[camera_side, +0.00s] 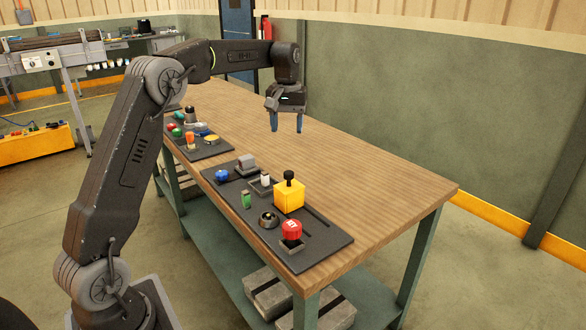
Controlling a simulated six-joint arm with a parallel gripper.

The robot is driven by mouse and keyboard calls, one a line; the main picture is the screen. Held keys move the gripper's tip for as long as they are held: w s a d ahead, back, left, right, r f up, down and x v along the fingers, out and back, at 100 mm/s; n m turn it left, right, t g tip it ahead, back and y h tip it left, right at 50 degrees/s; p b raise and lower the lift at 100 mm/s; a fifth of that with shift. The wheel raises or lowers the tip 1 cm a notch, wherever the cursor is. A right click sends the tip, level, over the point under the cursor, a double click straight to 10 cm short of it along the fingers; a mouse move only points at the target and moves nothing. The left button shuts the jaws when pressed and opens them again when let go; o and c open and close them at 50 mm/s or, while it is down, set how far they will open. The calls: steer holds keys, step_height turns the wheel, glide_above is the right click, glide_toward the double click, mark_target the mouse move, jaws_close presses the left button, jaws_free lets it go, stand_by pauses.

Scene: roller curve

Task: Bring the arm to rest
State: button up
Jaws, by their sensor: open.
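My gripper (287,122) points down above the far half of the wooden table (370,185). Its two blue-tipped fingers are apart with nothing between them. My arm reaches up from the lower left and bends over the table to the gripper. The fingertips look clear of the tabletop, though the exact height is hard to tell.
A near dark panel (325,243) holds a yellow box (289,195) with a black knob, a red button (291,230) and several small controls. A farther panel (212,152) holds more. The table's right side is bare. A conveyor (45,62) stands back left.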

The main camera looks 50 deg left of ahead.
steer(key=s+d+r+m+t, duration=0.1)
steer(key=s+d+r+m, duration=0.15)
steer(key=s+d, duration=0.45)
steer(key=s+d+r+m+t, duration=0.2)
steer(key=s+d+r, duration=0.2)
steer(key=s+d, duration=0.25)
steer(key=s+d+f+m+t, duration=0.1)
steer(key=s+d+f+m, duration=0.1)
steer(key=s, duration=0.6)
steer(key=s+d+f+m+t, duration=0.1)
steer(key=s+d+f+m, duration=0.1)
steer(key=s+d+f, duration=0.3)
steer(key=s, duration=0.2)
steer(key=shift+s+d+t, duration=0.2)
steer(key=shift+s+t, duration=0.1)
steer(key=shift+s, duration=0.05)
